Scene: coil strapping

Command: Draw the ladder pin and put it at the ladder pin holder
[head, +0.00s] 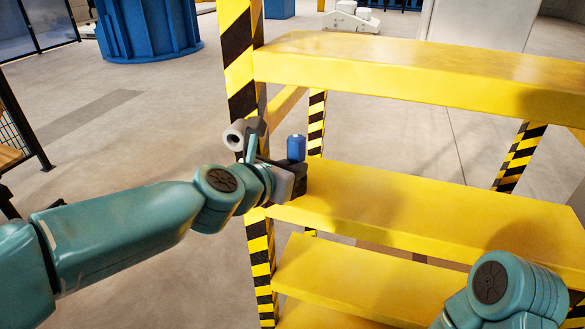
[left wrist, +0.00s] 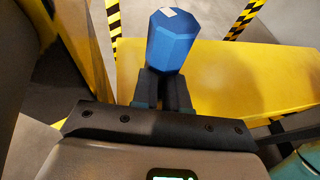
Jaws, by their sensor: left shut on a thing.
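The ladder pin shows as a blue faceted grip (head: 296,148), upright at the left end of a yellow step. It also shows in the left wrist view, as a blue grip (left wrist: 172,42) with a small pale patch on top. My left gripper (head: 299,178) is shut on it, and its dark fingers (left wrist: 162,88) close just below the blue part. Any shaft below the fingers is hidden, so I cannot tell whether the pin sits in a hole. I cannot make out the ladder pin holder for sure. My right gripper is out of view.
The yellow ladder has broad steps (head: 430,205) and a black-and-yellow striped post (head: 238,60) close by my left wrist. A higher step (head: 420,75) lies beyond. A blue round container (head: 148,30) stands far back left. The floor at left is mostly clear.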

